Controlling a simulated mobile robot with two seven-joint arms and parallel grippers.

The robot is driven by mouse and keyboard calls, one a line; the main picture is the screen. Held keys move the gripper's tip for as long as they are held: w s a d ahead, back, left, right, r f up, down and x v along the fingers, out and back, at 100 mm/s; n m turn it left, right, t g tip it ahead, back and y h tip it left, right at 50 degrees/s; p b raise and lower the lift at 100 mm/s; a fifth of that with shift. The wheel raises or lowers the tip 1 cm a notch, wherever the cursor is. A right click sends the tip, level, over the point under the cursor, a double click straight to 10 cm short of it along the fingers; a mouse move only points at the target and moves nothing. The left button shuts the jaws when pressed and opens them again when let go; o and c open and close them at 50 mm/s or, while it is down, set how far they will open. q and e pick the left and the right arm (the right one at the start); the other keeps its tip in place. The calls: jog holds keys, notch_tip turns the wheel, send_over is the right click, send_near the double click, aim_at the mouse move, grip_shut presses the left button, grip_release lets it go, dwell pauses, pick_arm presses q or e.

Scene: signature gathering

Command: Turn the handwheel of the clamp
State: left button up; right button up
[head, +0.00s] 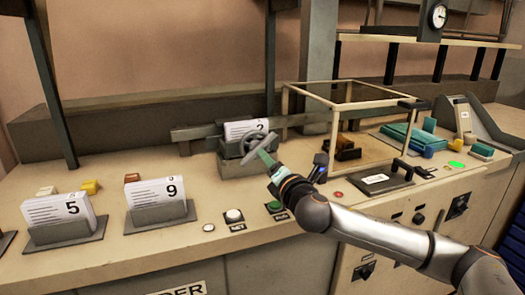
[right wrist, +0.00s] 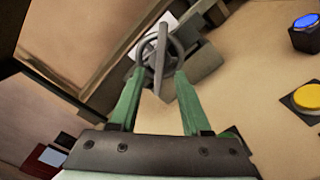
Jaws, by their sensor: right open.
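The clamp (head: 230,165) stands on the bench near the back wall, holding a white card (head: 240,130). Its grey handwheel (head: 258,138) faces me on the clamp's front; the wheel's rim and long bar also show in the right wrist view (right wrist: 161,60). My right gripper (head: 264,158) reaches in from the lower right, with its green fingertips at the handwheel. In the right wrist view the gripper (right wrist: 157,74) is open. The bar's lower end lies between the fingers in that picture; I cannot tell whether they touch it. My left gripper is not in view.
Two card holders with cards 5 (head: 65,215) and 9 (head: 158,200) stand at left. A glass-like framed box (head: 345,105) stands close on the right.

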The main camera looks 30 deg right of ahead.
aim_at(256, 147)
jog(key=shift+x, duration=2.5)
grip_shut()
